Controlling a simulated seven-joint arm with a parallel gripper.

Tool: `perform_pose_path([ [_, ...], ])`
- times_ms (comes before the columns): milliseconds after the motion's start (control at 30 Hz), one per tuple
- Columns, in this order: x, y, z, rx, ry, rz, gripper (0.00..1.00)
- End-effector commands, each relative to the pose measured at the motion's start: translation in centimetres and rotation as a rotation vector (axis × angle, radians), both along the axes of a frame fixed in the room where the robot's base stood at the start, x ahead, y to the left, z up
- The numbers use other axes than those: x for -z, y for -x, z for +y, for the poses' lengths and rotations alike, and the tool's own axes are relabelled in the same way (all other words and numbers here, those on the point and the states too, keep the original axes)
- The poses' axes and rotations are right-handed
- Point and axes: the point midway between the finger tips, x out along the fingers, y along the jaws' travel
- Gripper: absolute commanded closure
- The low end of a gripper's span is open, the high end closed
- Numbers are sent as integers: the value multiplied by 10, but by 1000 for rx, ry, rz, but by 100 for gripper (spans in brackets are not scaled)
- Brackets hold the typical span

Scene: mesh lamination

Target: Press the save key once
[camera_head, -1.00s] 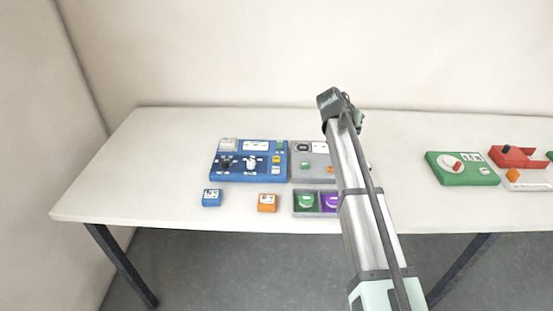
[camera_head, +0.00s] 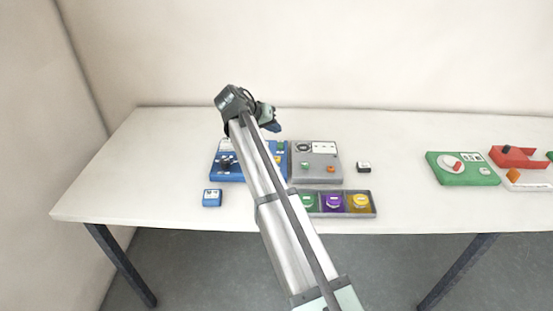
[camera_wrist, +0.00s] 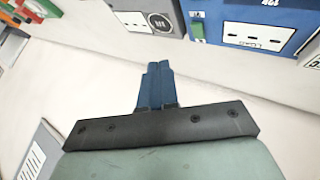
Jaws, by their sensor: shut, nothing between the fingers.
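The blue panel (camera_head: 226,177) stands on the left half of the table, partly hidden by my arm. It carries dark and pale knobs, white labels and small coloured keys. A green key (camera_head: 280,146) shows at its upper right. In the wrist view the blue panel (camera_wrist: 217,48) shows at the top with a green key (camera_wrist: 198,27) beside a white label plate (camera_wrist: 253,37). I cannot read which key is the save key. My gripper (camera_head: 275,127) is shut and empty above the back of the panel. Its blue fingers (camera_wrist: 157,68) point towards the panels, apart from the keys.
A grey panel (camera_head: 317,174) stands right of the blue one. A tray (camera_head: 374,205) with green, purple and yellow pieces lies in front. A small blue block (camera_head: 212,198) and a dark-and-white block (camera_head: 363,167) stand nearby. A green panel (camera_head: 462,172) is farther right.

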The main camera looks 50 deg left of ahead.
Motion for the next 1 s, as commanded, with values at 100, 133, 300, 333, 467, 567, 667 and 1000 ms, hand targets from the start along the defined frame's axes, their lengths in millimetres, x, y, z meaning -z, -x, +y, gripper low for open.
perform_pose_path([
  [100,0,0,0,-1,1,0,100],
  [133,0,0,0,-1,1,0,100],
  [300,0,0,0,0,0,0,100],
  [333,1,0,0,0,0,0,100],
  [467,6,0,0,-1,1,0,100],
  [567,15,0,0,-1,1,0,100],
  [667,26,0,0,-1,1,0,100],
  [1000,65,0,0,-1,-1,1,100],
])
